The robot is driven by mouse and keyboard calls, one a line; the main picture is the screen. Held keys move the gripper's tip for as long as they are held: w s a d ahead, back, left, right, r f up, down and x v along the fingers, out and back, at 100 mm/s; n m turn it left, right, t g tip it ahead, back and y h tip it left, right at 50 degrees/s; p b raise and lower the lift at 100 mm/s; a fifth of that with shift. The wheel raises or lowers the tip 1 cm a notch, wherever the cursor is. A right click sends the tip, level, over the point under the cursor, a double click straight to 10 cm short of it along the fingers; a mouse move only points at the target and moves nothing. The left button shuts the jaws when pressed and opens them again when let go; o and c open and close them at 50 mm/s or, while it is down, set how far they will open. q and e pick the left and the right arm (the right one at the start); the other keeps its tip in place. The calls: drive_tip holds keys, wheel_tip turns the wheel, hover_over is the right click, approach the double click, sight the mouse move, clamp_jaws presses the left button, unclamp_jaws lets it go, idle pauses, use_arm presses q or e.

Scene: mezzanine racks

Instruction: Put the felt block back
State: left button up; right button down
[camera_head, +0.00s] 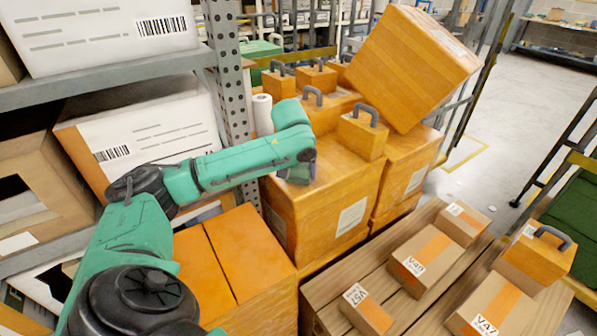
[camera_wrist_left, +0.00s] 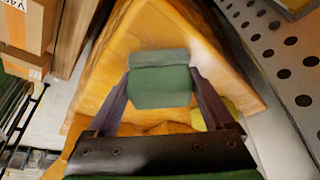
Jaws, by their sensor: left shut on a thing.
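My left gripper (camera_wrist_left: 160,92) is shut on a green felt block (camera_wrist_left: 160,76), with one finger on each side of it. In the head view my left gripper (camera_head: 298,172) points down over the top of a large orange box (camera_head: 315,208), near the grey rack post. The block is mostly hidden there by my wrist. In the left wrist view the block is over the orange box top (camera_wrist_left: 110,75); I cannot tell whether it touches. My right gripper is not in view.
Orange cases with grey handles (camera_head: 362,133) stand just right of my wrist, and a large tilted orange box (camera_head: 412,65) is behind them. A perforated rack post (camera_head: 232,95) is close on the left. A wooden pallet (camera_head: 335,285) holds several cartons at front right.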

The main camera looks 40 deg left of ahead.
use_arm(q)
drive_tip(key=o, duration=1)
drive_tip(key=shift+o, duration=0.2)
drive_tip(key=shift+r, duration=0.1)
drive_tip(key=p+v, duration=0.1)
drive_tip(key=v, duration=1.1)
